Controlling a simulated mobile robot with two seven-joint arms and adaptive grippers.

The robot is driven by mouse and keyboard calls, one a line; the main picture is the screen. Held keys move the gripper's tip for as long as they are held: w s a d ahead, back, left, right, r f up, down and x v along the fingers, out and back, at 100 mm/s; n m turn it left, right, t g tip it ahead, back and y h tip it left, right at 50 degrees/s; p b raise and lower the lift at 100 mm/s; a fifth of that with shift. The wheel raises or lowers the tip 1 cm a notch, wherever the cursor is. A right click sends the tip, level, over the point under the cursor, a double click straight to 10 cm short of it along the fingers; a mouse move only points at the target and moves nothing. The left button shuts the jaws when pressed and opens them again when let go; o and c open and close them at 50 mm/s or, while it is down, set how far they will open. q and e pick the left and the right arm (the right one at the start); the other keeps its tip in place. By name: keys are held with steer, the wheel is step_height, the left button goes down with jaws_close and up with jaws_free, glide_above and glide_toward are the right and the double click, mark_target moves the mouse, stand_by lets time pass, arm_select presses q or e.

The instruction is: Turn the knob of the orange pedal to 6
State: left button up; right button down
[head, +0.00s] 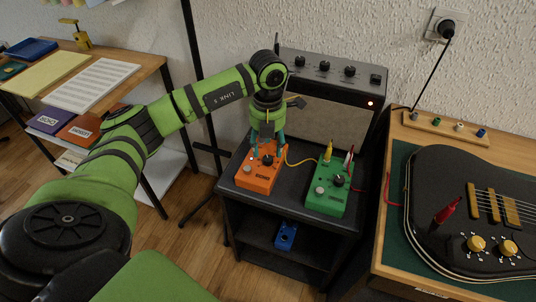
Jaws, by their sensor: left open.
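The orange pedal (256,181) lies on top of a dark cabinet in the middle of the head view. Its dark knob (268,160) shows near the pedal's upper end, and a light round footswitch sits lower left. My left gripper (268,151) points down over the upper end of the pedal, with its teal fingers apart on either side of the knob. I cannot tell whether the fingers touch the knob. The knob's pointer and scale are too small to read. My right gripper is out of view.
A green pedal (325,197) with plugs and cables stands just right of the orange one. An amplifier (327,118) stands behind both. A blue pedal (286,236) sits on the shelf below. A guitar (463,190) lies on the right bench.

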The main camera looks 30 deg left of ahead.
mark_target(268, 158)
arm_select(q)
steer(key=shift+f, duration=2.1)
steer(key=shift+d, duration=0.1)
jaws_close()
steer(key=shift+m, duration=0.3)
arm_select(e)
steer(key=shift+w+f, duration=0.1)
